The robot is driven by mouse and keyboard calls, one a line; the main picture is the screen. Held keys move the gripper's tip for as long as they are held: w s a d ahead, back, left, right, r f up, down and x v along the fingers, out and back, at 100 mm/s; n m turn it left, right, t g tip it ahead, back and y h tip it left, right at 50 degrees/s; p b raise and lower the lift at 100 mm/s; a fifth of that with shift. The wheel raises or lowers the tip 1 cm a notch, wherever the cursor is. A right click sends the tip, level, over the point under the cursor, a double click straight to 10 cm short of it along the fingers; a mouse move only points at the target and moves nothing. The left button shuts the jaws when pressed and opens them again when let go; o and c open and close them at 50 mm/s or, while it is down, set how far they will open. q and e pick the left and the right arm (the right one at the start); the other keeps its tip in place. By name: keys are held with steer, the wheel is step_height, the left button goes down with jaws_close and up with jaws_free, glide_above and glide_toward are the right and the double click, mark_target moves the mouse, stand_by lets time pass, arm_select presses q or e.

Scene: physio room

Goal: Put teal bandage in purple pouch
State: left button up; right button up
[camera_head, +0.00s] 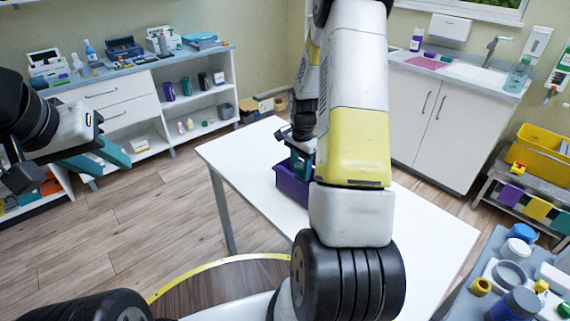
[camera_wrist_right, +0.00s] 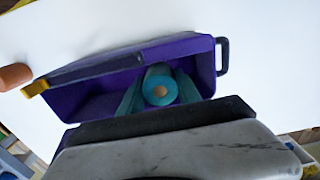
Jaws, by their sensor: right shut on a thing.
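The purple pouch (camera_head: 291,188) stands on the white table, partly hidden behind my right arm in the head view. In the right wrist view the open purple pouch (camera_wrist_right: 95,97) shows its inside. In the head view my right gripper (camera_head: 301,164) is over the pouch. My left gripper (camera_head: 97,158) is empty, fingers apart, away from the table.
An orange-brown round object (camera_wrist_right: 14,77) lies beside the pouch in the wrist view. A shelf unit (camera_head: 125,95) stands at the back left, a sink cabinet (camera_head: 435,120) at the back right, a cluttered cart (camera_head: 490,248) at front right.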

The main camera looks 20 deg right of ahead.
mark_target(301, 166)
steer(key=shift+f, duration=2)
steer(key=shift+f, duration=0.1)
steer(key=o, duration=1.3)
steer(key=shift+o, duration=0.2)
step_height(301, 166, up, 12)
steer(key=shift+f, duration=0.1)
steer(key=s+a+r+n+t, duration=0.2)
steer(key=s+a+r+n, duration=0.15)
steer(key=r, duration=0.65)
steer(key=s+a+r+n+t+y, duration=0.1)
steer(key=s+a+r+n+t, duration=0.1)
steer(key=s+a+r+n, duration=0.3)
steer(key=s+a+r+n+t+y, duration=0.1)
steer(key=s+a+r+n, duration=0.4)
steer(key=s, duration=0.8)
step_height(301, 166, up, 2)
steer(key=shift+s+a+r+t, duration=0.3)
steer(key=shift+a+t, duration=0.3)
steer(key=shift+a, duration=0.15)
